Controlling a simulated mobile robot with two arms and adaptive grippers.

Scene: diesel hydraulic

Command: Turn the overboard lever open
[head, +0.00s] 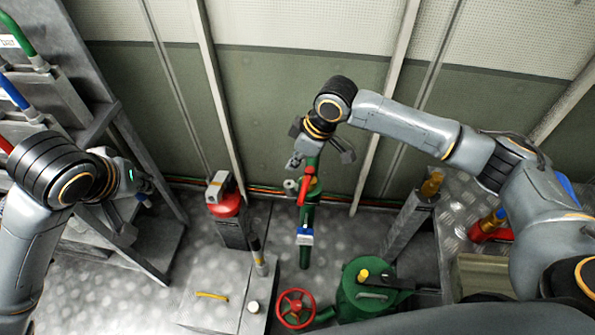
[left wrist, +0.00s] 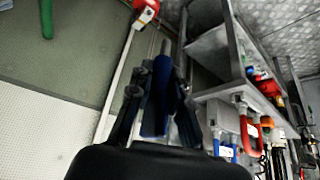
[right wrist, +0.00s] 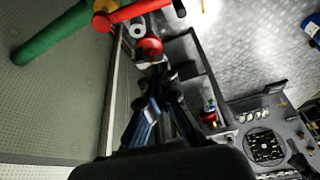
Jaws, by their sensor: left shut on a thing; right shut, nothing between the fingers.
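A red lever (head: 306,188) sits on an upright green pipe (head: 310,218) near the back wall, with a blue-and-white part lower down. No readable label shows whether this is the overboard lever. The red lever (right wrist: 140,12) and green pipe (right wrist: 55,36) also show at the top of the right wrist view. My right gripper (head: 320,153) is above the pipe's top; it is shut and empty, and contact cannot be told. My left gripper (head: 138,205), beside the left rack, is shut on a blue handle (left wrist: 158,97) with a grey rod end.
The rack (head: 85,90) at left carries coloured handles. A red handwheel (head: 295,308) and green housing (head: 360,290) stand in front. Another red part (head: 490,228) is at right.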

